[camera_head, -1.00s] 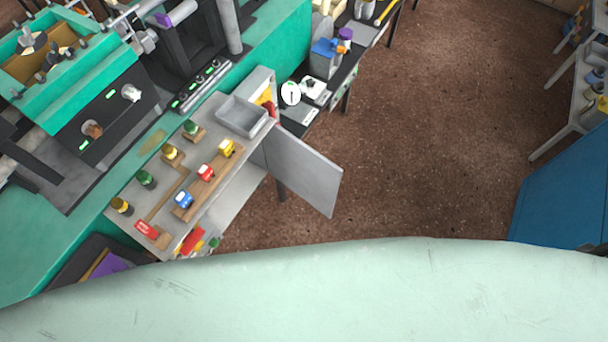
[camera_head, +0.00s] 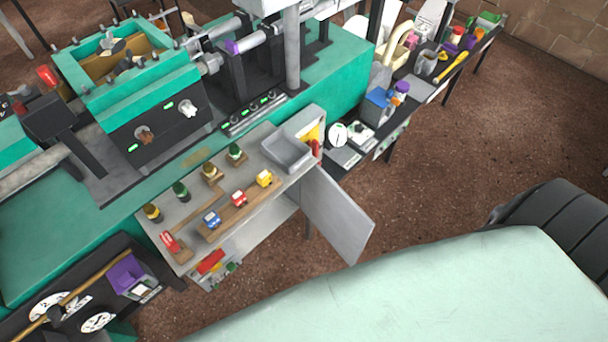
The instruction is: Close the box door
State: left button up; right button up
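Neither of my grippers is in view, and nothing touches the door.
A dark bench with scales and tools (camera_head: 385,115) runs behind the door to the upper right. The brown floor (camera_head: 440,165) right of the door is clear. A pale green rounded surface (camera_head: 430,295) fills the lower right, with a dark ribbed shape (camera_head: 555,220) beside it.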

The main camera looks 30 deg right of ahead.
aim_at(337, 217)
jog(key=l+u, duration=0.2)
jog(key=l, duration=0.25)
jog(key=k+l+u, duration=0.25)
jog(key=l, duration=0.2)
jog(key=l+u, duration=0.2)
jog(key=l, duration=0.25)
jog(key=k+l+u, duration=0.2)
jog(key=l, duration=0.2)
jog(key=k+l+u, duration=0.2)
jog(key=l, duration=0.15)
jog(key=k+l, duration=0.2)
jog(key=l, duration=0.2)
jog(key=k+l, duration=0.2)
jog(key=l, duration=0.2)
